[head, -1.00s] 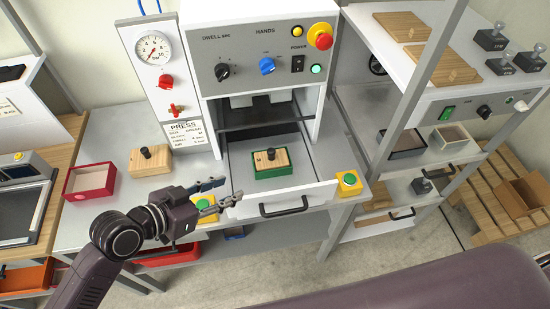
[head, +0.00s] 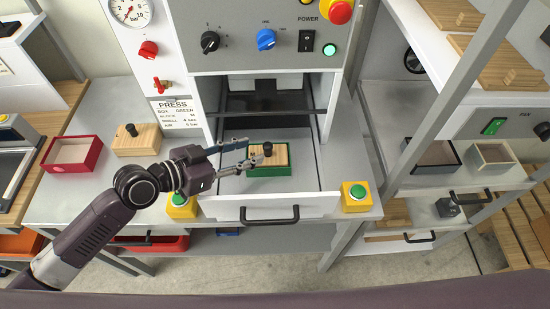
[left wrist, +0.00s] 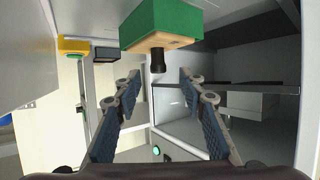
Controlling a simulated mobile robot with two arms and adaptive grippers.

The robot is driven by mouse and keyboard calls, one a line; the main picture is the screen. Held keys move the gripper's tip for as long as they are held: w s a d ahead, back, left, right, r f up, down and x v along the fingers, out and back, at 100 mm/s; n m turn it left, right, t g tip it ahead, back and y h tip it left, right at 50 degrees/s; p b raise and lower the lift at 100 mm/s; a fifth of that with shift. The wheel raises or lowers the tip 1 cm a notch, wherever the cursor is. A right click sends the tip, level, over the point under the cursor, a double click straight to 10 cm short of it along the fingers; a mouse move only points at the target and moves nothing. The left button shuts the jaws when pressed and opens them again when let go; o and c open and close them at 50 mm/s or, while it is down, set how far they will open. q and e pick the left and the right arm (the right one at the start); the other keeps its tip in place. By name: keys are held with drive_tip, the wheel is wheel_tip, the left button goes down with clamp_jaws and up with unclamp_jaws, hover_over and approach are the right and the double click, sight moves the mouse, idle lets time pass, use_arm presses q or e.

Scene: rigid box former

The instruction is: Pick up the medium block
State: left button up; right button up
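A wooden block (head: 281,153) with a black knob (head: 267,149) sits in a green box (head: 270,172) in the press drawer. A second wooden block (head: 137,146) with a black knob stands on the table at left. No size mark is readable on either block. My left gripper (head: 254,154) is open and empty, just left of the knob on the block in the green box. In the left wrist view that knob (left wrist: 158,62) shows ahead, between the open fingers (left wrist: 160,88), below the green box (left wrist: 168,28). My right gripper is not in view.
The white drawer (head: 318,204) is pulled out under the press (head: 270,52). Yellow button boxes stand at left (head: 181,210) and right (head: 357,203). A red tray (head: 72,154) lies on the table. A shelf post (head: 425,110) rises at right.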

sight(264, 148)
use_arm(q)
drive_tip(key=shift+w+d, duration=0.25)
drive_tip(key=shift+d, duration=0.1)
drive_tip(key=shift+p+x, duration=0.75)
drive_tip(key=shift+x, duration=0.05)
drive_tip(key=p+x, duration=0.1)
drive_tip(key=x, duration=0.3)
drive_tip(key=shift+d+f+p, duration=0.15)
drive_tip(key=shift+d+p, duration=0.1)
drive_tip(key=shift+p, duration=0.15)
drive_tip(key=shift+w+d+f, duration=0.1)
drive_tip(key=shift+w+f, duration=0.05)
drive_tip(key=shift+f, duration=0.05)
drive_tip(key=shift+c, duration=0.4)
clamp_jaws()
